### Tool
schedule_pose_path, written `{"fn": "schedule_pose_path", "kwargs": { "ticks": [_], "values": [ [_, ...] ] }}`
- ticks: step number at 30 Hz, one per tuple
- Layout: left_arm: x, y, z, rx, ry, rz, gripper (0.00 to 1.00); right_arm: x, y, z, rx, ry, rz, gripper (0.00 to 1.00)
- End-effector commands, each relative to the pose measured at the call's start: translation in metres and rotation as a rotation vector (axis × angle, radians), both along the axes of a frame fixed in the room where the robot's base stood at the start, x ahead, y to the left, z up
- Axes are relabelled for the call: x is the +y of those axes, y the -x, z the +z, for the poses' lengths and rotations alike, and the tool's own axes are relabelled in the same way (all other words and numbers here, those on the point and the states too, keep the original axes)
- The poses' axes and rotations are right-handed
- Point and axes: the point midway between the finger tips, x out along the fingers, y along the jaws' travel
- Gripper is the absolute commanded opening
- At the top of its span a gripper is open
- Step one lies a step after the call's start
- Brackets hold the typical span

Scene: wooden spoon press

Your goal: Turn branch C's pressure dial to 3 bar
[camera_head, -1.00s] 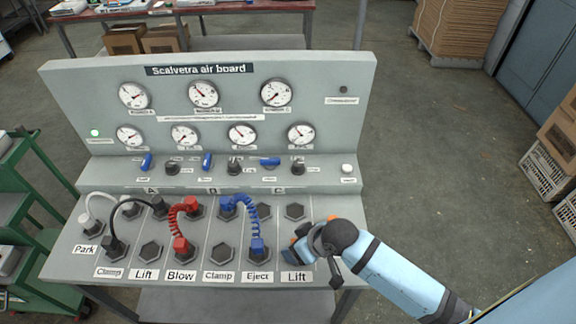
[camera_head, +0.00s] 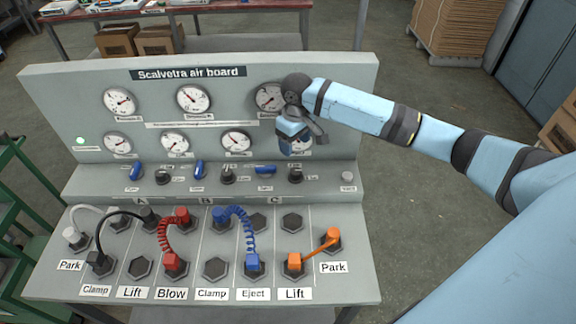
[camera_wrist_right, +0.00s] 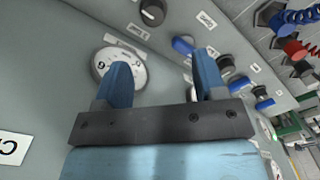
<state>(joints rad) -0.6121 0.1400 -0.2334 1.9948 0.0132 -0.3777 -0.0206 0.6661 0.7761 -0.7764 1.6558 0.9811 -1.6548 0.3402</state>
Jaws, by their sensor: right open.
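Branch C's pressure dial, a black knob (camera_head: 295,175), sits at the right of the board's control shelf, beside a blue lever (camera_head: 265,170) lying crosswise. What appears to be the same knob (camera_wrist_right: 152,12) shows at the top of the right wrist view, beside a blue lever (camera_wrist_right: 183,45). My right gripper (camera_head: 292,149) is open and empty, above the knob and in front of the right-hand gauges. My left gripper is out of view.
Red (camera_head: 168,228), blue (camera_head: 242,225), and orange (camera_head: 314,247) hoses stand up from the lower sockets. The orange one runs from Lift to Park. A white button (camera_head: 348,176) sits right of the knob.

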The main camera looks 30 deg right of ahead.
Motion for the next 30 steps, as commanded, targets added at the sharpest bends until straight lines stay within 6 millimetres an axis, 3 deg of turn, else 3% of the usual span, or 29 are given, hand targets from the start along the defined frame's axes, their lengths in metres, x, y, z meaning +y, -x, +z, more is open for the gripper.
{"fn": "schedule_pose_path", "kwargs": {
  "ticks": [3,7,21,30],
  "values": [
    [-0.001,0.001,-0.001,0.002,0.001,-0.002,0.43,-0.011,-0.004,0.007,0.015,0.013,-0.020,0.65],
    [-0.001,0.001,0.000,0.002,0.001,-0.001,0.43,-0.011,-0.004,-0.003,0.019,0.013,-0.022,0.65],
    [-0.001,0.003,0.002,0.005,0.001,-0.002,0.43,-0.010,-0.004,-0.096,0.017,0.012,-0.021,0.65],
    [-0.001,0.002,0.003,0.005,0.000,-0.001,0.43,-0.010,-0.004,-0.127,0.015,0.012,-0.021,0.65]
  ]
}}
